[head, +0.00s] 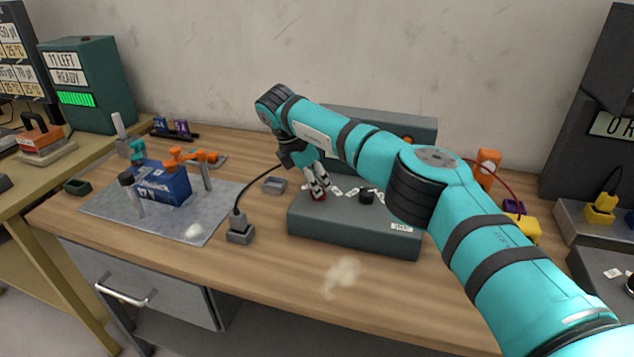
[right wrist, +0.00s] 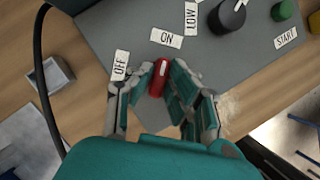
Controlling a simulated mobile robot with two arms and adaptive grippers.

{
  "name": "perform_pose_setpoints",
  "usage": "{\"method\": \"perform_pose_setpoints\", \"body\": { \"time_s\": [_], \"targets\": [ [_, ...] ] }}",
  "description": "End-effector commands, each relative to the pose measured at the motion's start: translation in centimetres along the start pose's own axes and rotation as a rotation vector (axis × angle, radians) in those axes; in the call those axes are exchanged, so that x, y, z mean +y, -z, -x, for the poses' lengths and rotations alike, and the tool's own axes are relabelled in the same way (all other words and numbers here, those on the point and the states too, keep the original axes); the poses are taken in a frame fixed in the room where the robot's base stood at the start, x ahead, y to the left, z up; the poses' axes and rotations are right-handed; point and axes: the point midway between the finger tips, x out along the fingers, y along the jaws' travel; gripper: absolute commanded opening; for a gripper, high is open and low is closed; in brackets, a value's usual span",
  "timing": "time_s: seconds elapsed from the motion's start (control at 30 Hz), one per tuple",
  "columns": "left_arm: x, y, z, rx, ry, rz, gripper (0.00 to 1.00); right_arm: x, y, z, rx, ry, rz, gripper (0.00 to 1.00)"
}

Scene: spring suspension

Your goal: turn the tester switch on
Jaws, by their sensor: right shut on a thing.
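The tester (head: 345,235) is a grey box on the wooden bench, with a sloped front panel; it also shows in the right wrist view (right wrist: 115,25). Its red switch (right wrist: 159,78) sits between the fingers of my right gripper (right wrist: 160,88). The white mark on the switch faces the ON label (right wrist: 166,38); the OFF label (right wrist: 121,65) is to its left. In the head view, my right gripper (head: 318,193) reaches down onto the panel's left part and is shut on the switch, mostly hiding it. My left gripper is not in view.
A black knob (right wrist: 227,17) with a LOW label and a green button (right wrist: 284,10) near START sit on the same panel. A plug (head: 240,230) with a black cable stands left of the tester. A blue battery (head: 163,186) stands on a grey mat (head: 110,207).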

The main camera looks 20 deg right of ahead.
Motion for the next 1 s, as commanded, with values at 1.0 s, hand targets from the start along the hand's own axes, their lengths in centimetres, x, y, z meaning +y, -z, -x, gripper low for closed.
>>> {"method": "perform_pose_setpoints", "body": {
  "time_s": [1.0],
  "targets": [
    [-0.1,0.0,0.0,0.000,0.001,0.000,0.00,0.1,0.0,7.7,0.000,-0.005,-0.002,0.38]
  ]
}}
